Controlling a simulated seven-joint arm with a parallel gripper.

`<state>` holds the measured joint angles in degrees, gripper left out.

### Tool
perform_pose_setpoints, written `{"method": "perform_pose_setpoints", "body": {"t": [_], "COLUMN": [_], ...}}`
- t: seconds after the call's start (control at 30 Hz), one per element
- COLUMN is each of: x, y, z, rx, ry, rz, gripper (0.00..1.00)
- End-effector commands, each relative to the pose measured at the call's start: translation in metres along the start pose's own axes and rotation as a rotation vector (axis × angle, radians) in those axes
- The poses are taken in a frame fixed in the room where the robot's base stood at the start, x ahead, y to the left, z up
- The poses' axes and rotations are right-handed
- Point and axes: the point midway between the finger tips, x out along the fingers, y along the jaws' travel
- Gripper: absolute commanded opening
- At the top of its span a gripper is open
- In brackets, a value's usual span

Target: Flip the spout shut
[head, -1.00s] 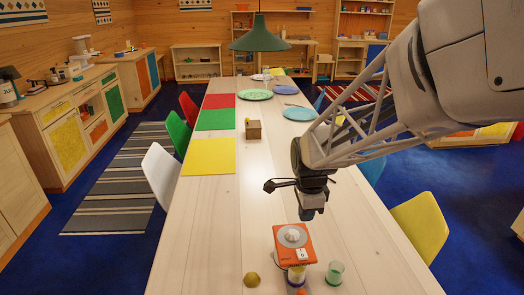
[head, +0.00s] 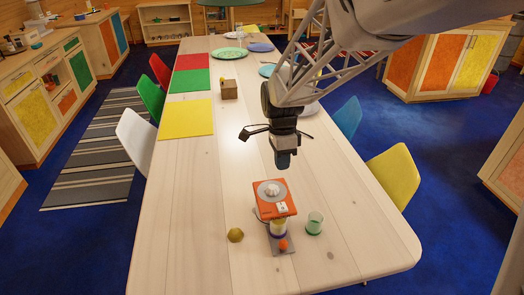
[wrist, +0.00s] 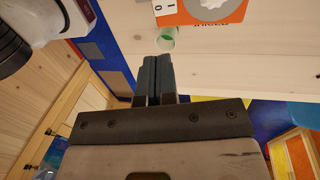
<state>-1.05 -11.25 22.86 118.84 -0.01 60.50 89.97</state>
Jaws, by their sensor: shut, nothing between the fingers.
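An orange juicer (head: 263,208) stands near the front end of the long table, with a pale grey reamer on top and a white switch plate on its front edge. In the wrist view part of the juicer (wrist: 228,12) shows at the top, with its 0/1 switch. I cannot make out the spout or its position. My gripper (head: 283,163) is shut and empty, pointing down above and behind the juicer, apart from it. Its closed fingers (wrist: 157,65) show in the wrist view, below a green glass (wrist: 167,40) in the picture.
The green glass (head: 314,223) stands right of the juicer and a lemon (head: 235,235) lies left. A yellow-banded container (head: 278,228) and a small orange object (head: 283,244) are just in front. The table (head: 190,230) is clear at left. Placemats and a wooden box (head: 229,89) lie farther back.

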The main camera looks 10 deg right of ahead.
Motion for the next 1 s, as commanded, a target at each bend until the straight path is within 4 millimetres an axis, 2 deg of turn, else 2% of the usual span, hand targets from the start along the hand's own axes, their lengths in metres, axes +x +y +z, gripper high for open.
{"method": "perform_pose_setpoints", "body": {"t": [0.17,0.37,1.0], "x": [0.006,0.023,0.115], "y": [0.0,0.0,0.0], "z": [0.0,0.0,0.0], "rx": [0.0,0.0,0.0], "ry": [0.0,0.0,0.0], "rz": [0.001,0.002,0.001], "gripper": [0.0,0.0,0.0]}}
